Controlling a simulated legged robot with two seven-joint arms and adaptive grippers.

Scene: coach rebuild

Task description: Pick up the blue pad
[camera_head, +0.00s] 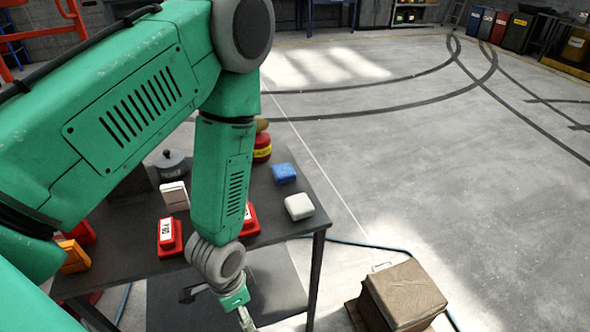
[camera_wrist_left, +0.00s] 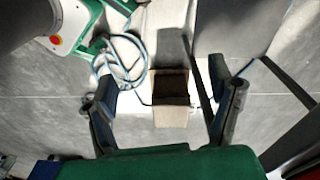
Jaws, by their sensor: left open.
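The blue pad (camera_head: 284,173) is a small block lying on the dark table (camera_head: 318,212) near its right edge in the head view. My left gripper (camera_head: 222,303) hangs low by the table's near edge, well below and to the left of the pad in the picture, apart from it. In the left wrist view its two fingers (camera_wrist_left: 162,82) are spread wide with nothing between them. The blue pad does not show in the wrist view. My right gripper is not in view.
A white pad (camera_head: 299,206) lies just in front of the blue one. A red-and-yellow can (camera_head: 262,148), red boxes (camera_head: 169,238), a dark pot (camera_head: 171,165) and a white-topped block (camera_head: 174,195) also stand on the table. A brown box (camera_head: 402,295) is on the floor at right.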

